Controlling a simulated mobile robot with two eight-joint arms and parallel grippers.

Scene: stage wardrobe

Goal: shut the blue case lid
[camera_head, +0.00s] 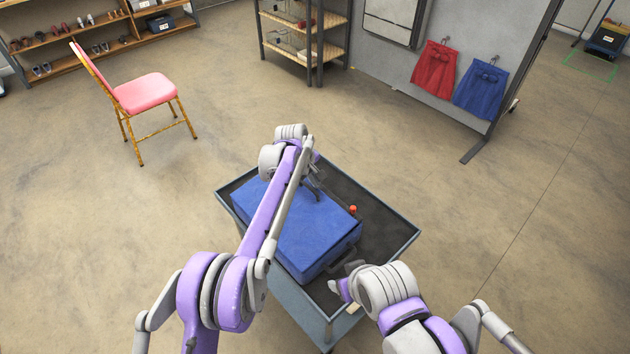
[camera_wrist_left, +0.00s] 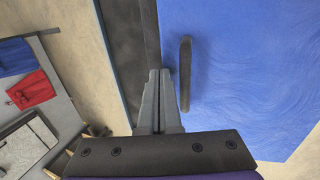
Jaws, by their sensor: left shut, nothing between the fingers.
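The blue case (camera_head: 305,235) lies on a grey cart, its broad blue top lying flat over the body. I see no clear gap under the lid, but my left arm hides part of it. A dark handle (camera_head: 345,260) is on its near right side. My left gripper (camera_head: 315,190) is shut and empty at the case's far right edge. In the left wrist view the closed fingertips (camera_wrist_left: 160,75) are beside a dark bar handle (camera_wrist_left: 185,75) on the blue surface (camera_wrist_left: 240,70). My right gripper (camera_head: 341,289) is low by the case's near right corner; its fingers are partly hidden.
The cart (camera_head: 398,240) has a raised rim and bare dark room right of the case, where a small red-orange object (camera_head: 352,210) sits. A pink chair (camera_head: 145,93), shelves (camera_head: 305,38) and a panel with red and blue skirts (camera_head: 435,68) stand farther off. Open floor surrounds the cart.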

